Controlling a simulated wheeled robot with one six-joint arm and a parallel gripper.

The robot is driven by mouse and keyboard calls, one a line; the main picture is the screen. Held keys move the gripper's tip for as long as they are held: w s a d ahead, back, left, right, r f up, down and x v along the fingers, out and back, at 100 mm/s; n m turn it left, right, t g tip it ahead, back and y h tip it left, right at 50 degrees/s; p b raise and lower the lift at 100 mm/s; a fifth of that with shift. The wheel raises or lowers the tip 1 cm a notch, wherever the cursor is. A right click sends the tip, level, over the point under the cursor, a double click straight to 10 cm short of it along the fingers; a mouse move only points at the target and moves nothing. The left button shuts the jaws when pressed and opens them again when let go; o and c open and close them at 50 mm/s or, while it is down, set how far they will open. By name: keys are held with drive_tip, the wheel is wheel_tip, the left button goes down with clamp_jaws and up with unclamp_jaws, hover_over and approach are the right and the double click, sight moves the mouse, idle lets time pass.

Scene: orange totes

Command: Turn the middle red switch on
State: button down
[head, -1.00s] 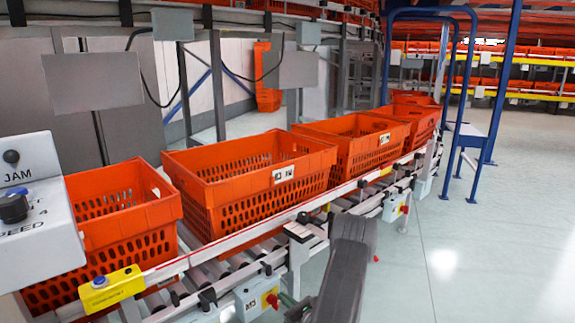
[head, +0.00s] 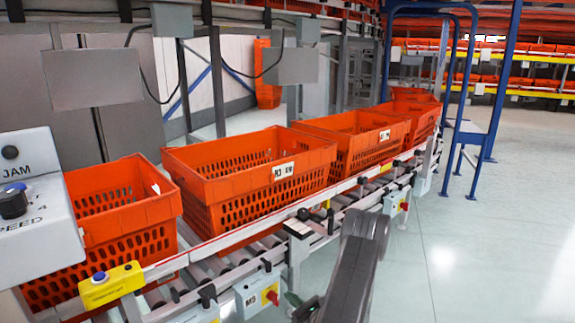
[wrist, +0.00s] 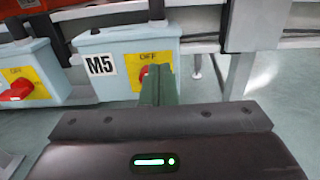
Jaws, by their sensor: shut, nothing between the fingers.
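The M5 box (wrist: 122,62) carries a yellow plate marked OFF (wrist: 140,65) with a red switch (wrist: 144,73). This is the middle one in the row, and my fingers hide most of the switch in the wrist view. In the head view the same red switch (head: 271,297) shows on its pale box at the bottom. My gripper (wrist: 158,72) is shut and empty, its green fingertips in front of the switch and slightly right of its visible edge. I cannot tell whether they touch. In the head view my gripper (head: 296,300) is just right of the box.
Another red switch (wrist: 20,88) sits on a box to the left in the wrist view. A further red switch (head: 404,206) is up the conveyor. Orange totes (head: 250,180) stand on the rollers above. The floor at right (head: 480,250) is clear.

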sight(276, 306)
drive_tip(key=shift+v, duration=1.5)
drive_tip(key=shift+s, duration=0.1)
drive_tip(key=s+a+f+n+p, duration=0.2)
drive_tip(key=s+a+n+p, duration=0.15)
drive_tip(key=n, duration=0.25)
drive_tip(key=x, duration=0.6)
drive_tip(key=shift+a+b, duration=0.2)
drive_tip(key=shift+b, duration=0.15)
drive_tip(key=shift+w+d+f+b, duration=0.25)
drive_tip(key=shift+w+d+b, duration=0.15)
drive_tip(key=shift+b, duration=0.2)
drive_tip(key=shift+w+d+r+b, duration=0.6)
drive_tip(key=shift+w+d+b, duration=0.1)
drive_tip(key=shift+b, duration=1.35)
idle(0.4)
